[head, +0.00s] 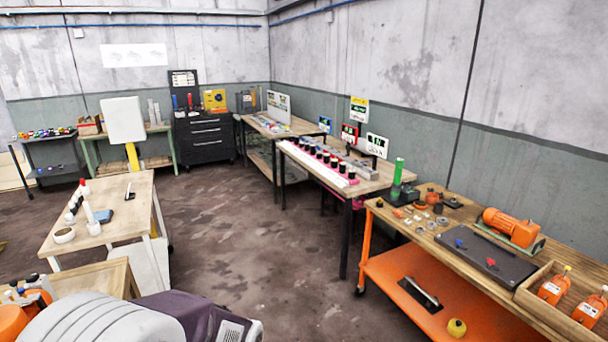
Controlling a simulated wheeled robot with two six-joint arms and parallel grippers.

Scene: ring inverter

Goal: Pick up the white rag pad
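I cannot make out a white rag pad for certain in the head view. A large white ribbed shape (105,322) fills the bottom left corner beside a dark purple block, cut off by the frame edge; I cannot tell what it is. A small white round dish (64,235) and white bottle-like items (91,218) stand on the wooden table (128,215) at left, near a small dark blue item (102,215). Neither of my grippers is in view.
An orange-legged bench (400,228) at right holds an orange motor (511,227), a dark board and orange bottles. A long bench (320,178) with black cylinders stands behind it. A black drawer cabinet (205,138) stands at the back. The middle floor (240,235) is clear.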

